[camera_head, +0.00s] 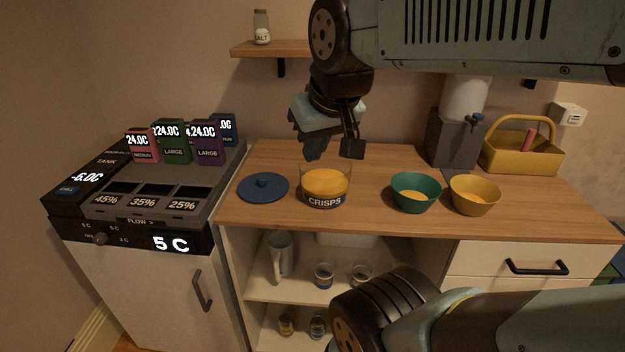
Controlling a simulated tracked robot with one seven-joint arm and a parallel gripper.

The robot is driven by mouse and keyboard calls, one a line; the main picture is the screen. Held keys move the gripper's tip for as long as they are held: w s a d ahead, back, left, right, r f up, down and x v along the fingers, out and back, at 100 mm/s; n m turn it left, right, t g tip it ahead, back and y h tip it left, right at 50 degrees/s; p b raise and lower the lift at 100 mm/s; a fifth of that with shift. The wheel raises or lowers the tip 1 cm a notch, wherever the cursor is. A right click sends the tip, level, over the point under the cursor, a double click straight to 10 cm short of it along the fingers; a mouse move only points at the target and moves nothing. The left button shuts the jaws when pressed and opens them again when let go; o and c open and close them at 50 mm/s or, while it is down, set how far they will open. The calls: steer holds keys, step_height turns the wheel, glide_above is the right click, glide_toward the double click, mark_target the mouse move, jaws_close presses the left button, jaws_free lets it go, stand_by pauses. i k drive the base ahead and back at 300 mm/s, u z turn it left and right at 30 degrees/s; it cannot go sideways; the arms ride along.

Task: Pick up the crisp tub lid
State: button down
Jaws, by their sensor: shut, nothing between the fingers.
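The crisp tub lid (263,188) is a round blue disc with a small knob on top. It lies flat on the wooden counter, to the left of the crisp tub. The crisp tub (325,186) is clear, labelled CRISPS, filled with orange-yellow crisps and open at the top. My gripper (334,148) is shut and empty. It hangs above and behind the tub, to the right of the lid and apart from it. The exact meeting of its fingertips is hard to see.
A green bowl (415,191) and a yellow bowl (474,194) stand right of the tub. A grey dispenser (453,138) and a yellow basket (520,154) stand behind them. A dark cooling machine (140,200) with colored boxes borders the counter's left. A shelf (270,48) holds a salt jar.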

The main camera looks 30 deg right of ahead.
mark_target(260, 186)
steer(key=z, duration=1.15)
steer(key=k, duration=0.95)
steer(key=u, duration=1.2)
steer(key=i, duration=1)
